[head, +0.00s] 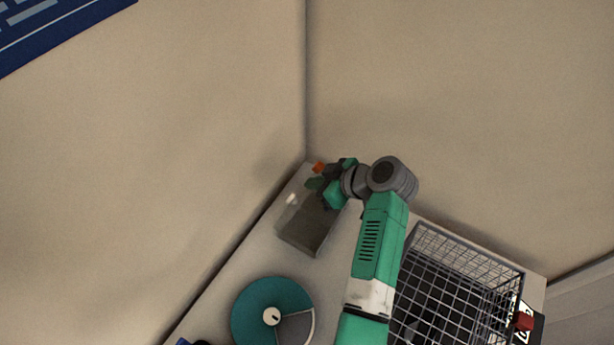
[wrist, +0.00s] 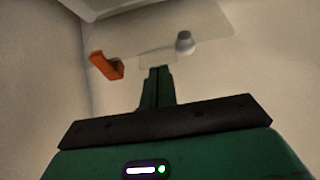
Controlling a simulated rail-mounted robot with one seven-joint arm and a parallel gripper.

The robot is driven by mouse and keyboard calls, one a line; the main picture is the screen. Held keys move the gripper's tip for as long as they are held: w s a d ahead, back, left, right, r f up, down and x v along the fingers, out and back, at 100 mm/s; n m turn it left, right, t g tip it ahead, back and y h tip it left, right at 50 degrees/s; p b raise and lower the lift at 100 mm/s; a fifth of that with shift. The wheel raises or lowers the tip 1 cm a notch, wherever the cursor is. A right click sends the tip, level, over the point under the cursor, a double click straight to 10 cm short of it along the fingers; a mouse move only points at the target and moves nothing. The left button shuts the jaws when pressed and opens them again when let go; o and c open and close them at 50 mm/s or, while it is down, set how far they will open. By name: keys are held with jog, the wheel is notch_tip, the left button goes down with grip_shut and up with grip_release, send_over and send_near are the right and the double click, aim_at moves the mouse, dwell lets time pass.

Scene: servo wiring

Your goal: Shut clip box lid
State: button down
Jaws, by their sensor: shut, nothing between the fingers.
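The clip box (head: 305,238) stands in the back corner of the table in the head view, grey and see-through. A clear panel that looks like its lid (wrist: 140,22) spans the top of the wrist view, with a pale knob (wrist: 184,42) on it and an orange clip (wrist: 105,66) at its left. The orange clip also shows in the head view (head: 318,167), beyond the box. My gripper (head: 316,184) is shut and empty at the far end of the box; its fingers (wrist: 157,74) point toward the panel. I cannot tell the lid's angle or whether the fingers touch it.
A wire basket (head: 465,262) stands at the right of the table, beyond my arm. A round teal dial-like object (head: 262,300) lies in front of the box. Two beige walls (head: 230,120) meet close behind the box and gripper. Some bare table (head: 250,258) shows between box and dial.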

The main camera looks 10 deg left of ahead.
jog(key=shift+s+d+f, duration=0.15)
jog(key=shift+d, duration=0.15)
dwell(0.4)
jog(key=p+v, duration=0.1)
jog(key=v, duration=0.7)
jog(key=m+t+h, duration=0.5)
jog(key=m+h, duration=0.4)
jog(key=h, duration=0.4)
send_over(303, 196)
jog(key=s+d, duration=0.1)
jog(key=d, duration=0.1)
jog(key=f, duration=0.2)
jog(key=s+a+f+h, duration=0.1)
jog(key=s+a+h, duration=0.1)
jog(key=s+a+f+t+h+p, duration=0.1)
jog(key=s+a+h, duration=0.1)
jog(key=shift+f, duration=0.4)
jog(key=s+a+t+h, duration=0.2)
jog(key=s+a+t, duration=0.1)
jog(key=a, duration=0.1)
jog(key=shift+n, duration=0.4)
jog(key=x, duration=1)
jog(key=shift+s+f+b, duration=0.1)
jog(key=shift+f+b, duration=0.1)
jog(key=shift+b, duration=0.2)
